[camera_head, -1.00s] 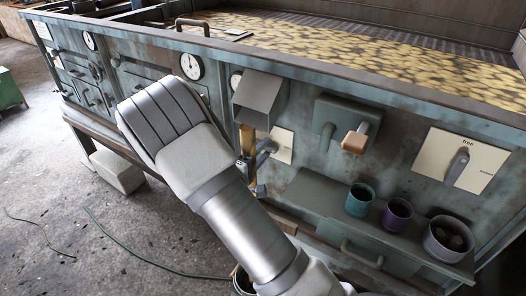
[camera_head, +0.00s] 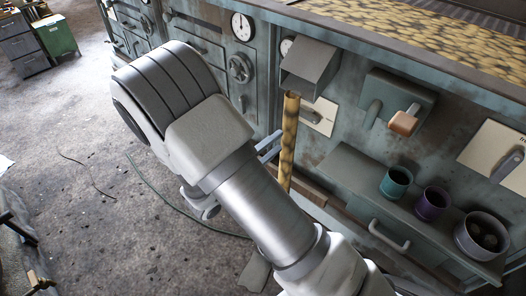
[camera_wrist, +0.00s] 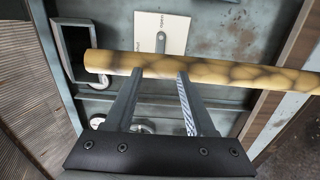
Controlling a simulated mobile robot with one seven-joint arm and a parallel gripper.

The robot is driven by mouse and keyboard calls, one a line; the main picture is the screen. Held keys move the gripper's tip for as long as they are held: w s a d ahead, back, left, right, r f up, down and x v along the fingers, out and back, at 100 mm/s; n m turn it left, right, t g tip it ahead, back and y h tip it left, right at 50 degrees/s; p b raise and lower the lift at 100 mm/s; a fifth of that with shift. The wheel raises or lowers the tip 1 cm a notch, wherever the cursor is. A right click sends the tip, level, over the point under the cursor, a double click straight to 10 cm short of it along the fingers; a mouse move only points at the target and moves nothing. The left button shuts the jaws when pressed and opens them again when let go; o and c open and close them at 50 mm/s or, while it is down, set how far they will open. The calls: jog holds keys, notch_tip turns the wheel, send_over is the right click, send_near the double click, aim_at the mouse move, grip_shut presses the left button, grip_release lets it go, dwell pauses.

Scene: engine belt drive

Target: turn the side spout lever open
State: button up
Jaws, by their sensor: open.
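The side spout (camera_head: 312,66) is a grey box-like chute on the machine's front. A yellow, dark-mottled column (camera_head: 288,145) hangs straight down below it. To its right is a cream plate (camera_head: 322,112), which also shows in the wrist view (camera_wrist: 180,28) with a short grey lever (camera_wrist: 160,42). In the wrist view the lever points toward the yellow column (camera_wrist: 235,73), which crosses the picture sideways. My gripper (camera_wrist: 160,74) is open, its fingertips apart at the column's edge, with nothing held. Contact with the column cannot be told. My arm hides most of the gripper in the head view.
A second spout with a copper-coloured block (camera_head: 403,122) and another plate lever (camera_head: 508,163) are to the right. Teal (camera_head: 396,182) and purple (camera_head: 432,204) cups and a grey pot (camera_head: 481,236) stand on a shelf. The floor at left is mostly clear, with thin cables.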

jog(key=shift+v, duration=2.1)
jog(key=s+d+r+m+g+y, duration=0.1)
jog(key=s+d+r+m+g, duration=0.2)
jog(key=s+d+r+g, duration=0.25)
jog(key=s+d+r+m+g+y, duration=0.2)
jog(key=s+d+r+m+g, duration=0.15)
jog(key=d+g, duration=0.4)
jog(key=s+d+r+m+t+y, duration=0.1)
jog(key=s+r+m+t+y, duration=0.1)
jog(key=s+r+y, duration=0.35)
jog(key=s+a+r+t+y+p, duration=0.1)
jog(key=r+t+y+p, duration=0.1)
jog(key=r+p, duration=0.5)
jog(key=s+r+t+y+p, duration=0.1)
jog(key=s+r+y+p, duration=0.1)
jog(key=r+p, duration=0.4)
notch_tip(320, 180, up, 4)
jog(key=shift+s+a+r+t+p, duration=0.1)
jog(key=shift+s+a+t+p, duration=0.15)
jog(key=shift+a+t+p, duration=0.15)
